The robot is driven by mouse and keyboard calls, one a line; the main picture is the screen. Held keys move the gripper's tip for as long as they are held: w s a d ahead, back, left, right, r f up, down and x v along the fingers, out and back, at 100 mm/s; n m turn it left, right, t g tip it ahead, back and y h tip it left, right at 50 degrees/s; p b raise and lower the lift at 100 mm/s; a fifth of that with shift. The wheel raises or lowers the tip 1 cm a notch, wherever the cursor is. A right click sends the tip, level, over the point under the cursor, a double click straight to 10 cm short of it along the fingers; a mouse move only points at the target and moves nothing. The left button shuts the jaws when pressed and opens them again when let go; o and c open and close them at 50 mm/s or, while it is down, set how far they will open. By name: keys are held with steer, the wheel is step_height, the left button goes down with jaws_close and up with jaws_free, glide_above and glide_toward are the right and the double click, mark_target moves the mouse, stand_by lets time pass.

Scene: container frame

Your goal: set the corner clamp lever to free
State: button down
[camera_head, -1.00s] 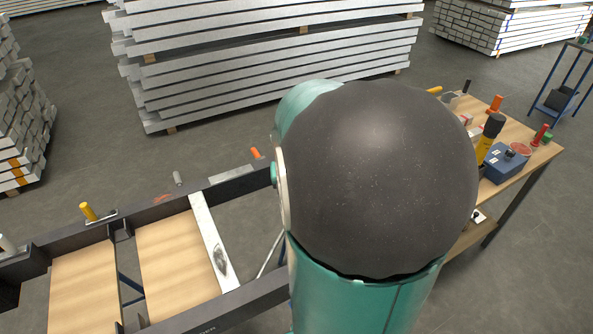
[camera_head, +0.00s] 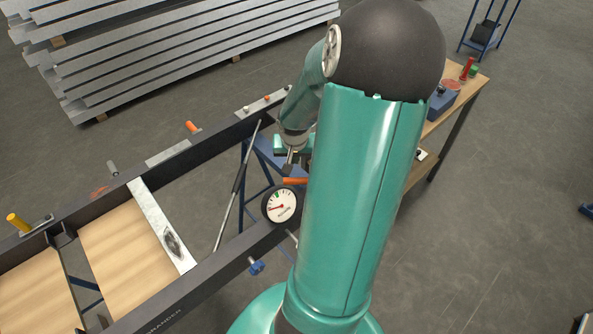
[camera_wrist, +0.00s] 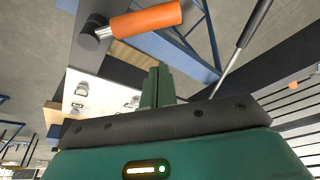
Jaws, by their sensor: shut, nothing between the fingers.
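An orange-handled lever (camera_wrist: 146,20) with a black pivot shows at the top of the wrist view. Its handle points right, tilted slightly up from the pivot. I take it for the corner clamp lever. An orange handle (camera_head: 296,181) also shows in the head view, beside the dial gauge and close to my wrist. My gripper (camera_wrist: 158,88) has its green fingers together and empty. They point toward the lever, below the handle in the wrist picture, and appear apart from it. In the head view my arm hides part of that corner.
A white plate with several bolts (camera_wrist: 92,93) lies left of the fingers. A round dial gauge (camera_head: 282,205) stands on the dark frame (camera_head: 215,275). A thin strut (camera_head: 238,185) rises nearby. A yellow-handled clamp (camera_head: 18,224) sits far left. A wooden bench (camera_head: 462,98) stands behind my arm.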

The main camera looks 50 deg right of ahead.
mark_target(295, 178)
steer(key=shift+s+a+f, duration=0.4)
steer(key=shift+a+f, duration=0.1)
steer(key=shift+f, duration=0.3)
steer(key=shift+s+a+f, duration=0.4)
steer(key=shift+a+f, duration=0.1)
steer(key=shift+f, duration=0.25)
steer(key=shift+s+a+r, duration=0.1)
steer(key=shift+s+a, duration=0.4)
steer(key=shift+a, duration=0.2)
